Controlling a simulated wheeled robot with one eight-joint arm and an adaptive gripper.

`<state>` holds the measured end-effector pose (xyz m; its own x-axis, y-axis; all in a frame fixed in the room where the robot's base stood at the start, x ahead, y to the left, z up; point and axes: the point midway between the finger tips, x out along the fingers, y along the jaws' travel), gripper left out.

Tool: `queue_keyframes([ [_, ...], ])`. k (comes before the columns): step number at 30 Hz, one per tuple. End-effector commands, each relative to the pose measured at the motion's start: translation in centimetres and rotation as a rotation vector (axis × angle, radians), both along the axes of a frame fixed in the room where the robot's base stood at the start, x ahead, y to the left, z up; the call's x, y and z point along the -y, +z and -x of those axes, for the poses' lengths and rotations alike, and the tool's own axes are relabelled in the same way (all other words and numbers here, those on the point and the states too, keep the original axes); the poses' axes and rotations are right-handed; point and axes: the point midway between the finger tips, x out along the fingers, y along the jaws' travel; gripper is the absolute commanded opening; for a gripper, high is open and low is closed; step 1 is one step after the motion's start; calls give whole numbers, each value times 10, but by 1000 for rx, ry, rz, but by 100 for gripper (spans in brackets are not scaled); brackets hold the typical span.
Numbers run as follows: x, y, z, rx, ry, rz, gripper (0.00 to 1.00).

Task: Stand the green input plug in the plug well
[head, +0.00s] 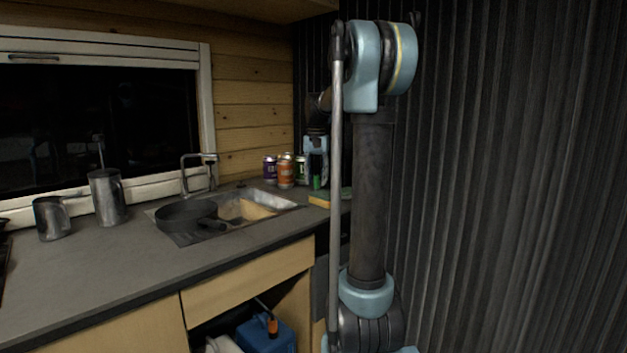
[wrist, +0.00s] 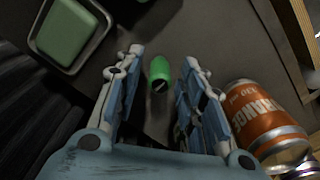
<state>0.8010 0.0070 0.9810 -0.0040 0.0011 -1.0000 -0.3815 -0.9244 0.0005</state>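The green input plug (wrist: 160,70) is a small bright green cylinder with a dark end, seen in the wrist view over the grey counter. In the head view a small green piece (head: 317,183) shows just below my gripper (head: 316,155). In the wrist view my gripper (wrist: 162,58) is open, with one finger on each side of the plug. Gaps show between the plug and both fingers. I cannot tell whether the plug is upright or how far below the fingertips it is. I cannot pick out the plug well in either view.
An orange can (wrist: 258,112) stands close to the right finger; a purple can (head: 270,168) is nearby. A tray with a green block (wrist: 66,32) lies at upper left. The sink (head: 250,207) holds a dark pan (head: 186,214).

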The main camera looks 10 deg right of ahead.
Motion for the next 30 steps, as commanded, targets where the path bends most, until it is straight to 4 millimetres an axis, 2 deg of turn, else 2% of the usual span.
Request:
queue_keyframes([
  [7, 0, 1, 0, 0, 0, 0, 36],
  [11, 0, 10, 0, 0, 0, 0, 36],
  [24, -1, 88, 0, 0, 1, 0, 36],
  [30, -1, 112, -1, 0, 2, 0, 36],
])
